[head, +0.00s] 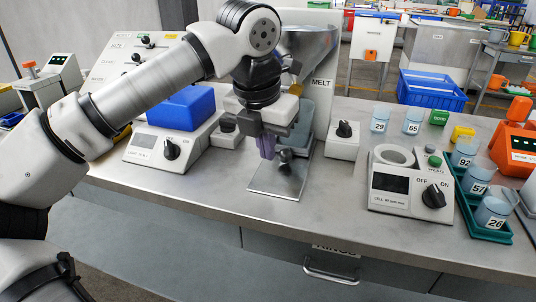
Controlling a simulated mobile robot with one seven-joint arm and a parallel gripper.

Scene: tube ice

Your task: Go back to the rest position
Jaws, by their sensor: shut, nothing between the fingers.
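My gripper (267,150) points down in the head view, above the metal plate (283,182) at the foot of the machine marked MELT (322,92). It is shut and empty. A dark knob (286,155) sits just right of the fingertips; I cannot tell whether they touch. My arm reaches in from the left and hides part of the machine and the bench behind it.
A blue block (187,108) sits on a white device with a knob (150,148). A dial box (343,140), a white cell reader (408,188), numbered cups (379,120), a green tray (488,231) and an orange device (515,150) stand right. The front middle bench is clear.

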